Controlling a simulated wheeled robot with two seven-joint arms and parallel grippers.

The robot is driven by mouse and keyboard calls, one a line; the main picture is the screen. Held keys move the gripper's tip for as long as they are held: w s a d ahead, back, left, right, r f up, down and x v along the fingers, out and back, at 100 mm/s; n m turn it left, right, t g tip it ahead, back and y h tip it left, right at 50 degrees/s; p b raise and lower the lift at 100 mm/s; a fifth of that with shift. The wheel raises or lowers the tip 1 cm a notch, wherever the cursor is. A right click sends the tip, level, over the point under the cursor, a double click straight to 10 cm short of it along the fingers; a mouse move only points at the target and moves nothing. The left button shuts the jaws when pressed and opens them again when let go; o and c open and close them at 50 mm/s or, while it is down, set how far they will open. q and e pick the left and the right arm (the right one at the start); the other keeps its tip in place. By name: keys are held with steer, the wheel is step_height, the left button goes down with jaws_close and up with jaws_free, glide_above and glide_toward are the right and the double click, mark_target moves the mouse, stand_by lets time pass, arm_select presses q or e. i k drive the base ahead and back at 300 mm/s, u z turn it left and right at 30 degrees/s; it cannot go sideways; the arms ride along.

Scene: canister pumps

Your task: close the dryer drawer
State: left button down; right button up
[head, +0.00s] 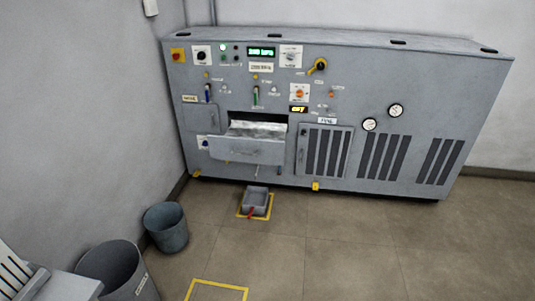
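The dryer drawer (246,149) is in the head view, in the lower left-centre of the grey machine (400,83). It is pulled out, with its front panel standing away from the machine face and tilted in the picture. Pale, shiny material (258,129) shows inside it, and a dark opening (258,118) shows behind. Neither of my grippers is in the head view, so their state is hidden.
Two bins (166,230) stand at the left near the wall. A yellow floor outline (218,284) lies in front. The tiled floor at centre right is clear.

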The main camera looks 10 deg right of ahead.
mark_target(263, 143)
steer(key=z, duration=0.35)
steer(key=i, duration=2.3)
steer(key=z, duration=0.1)
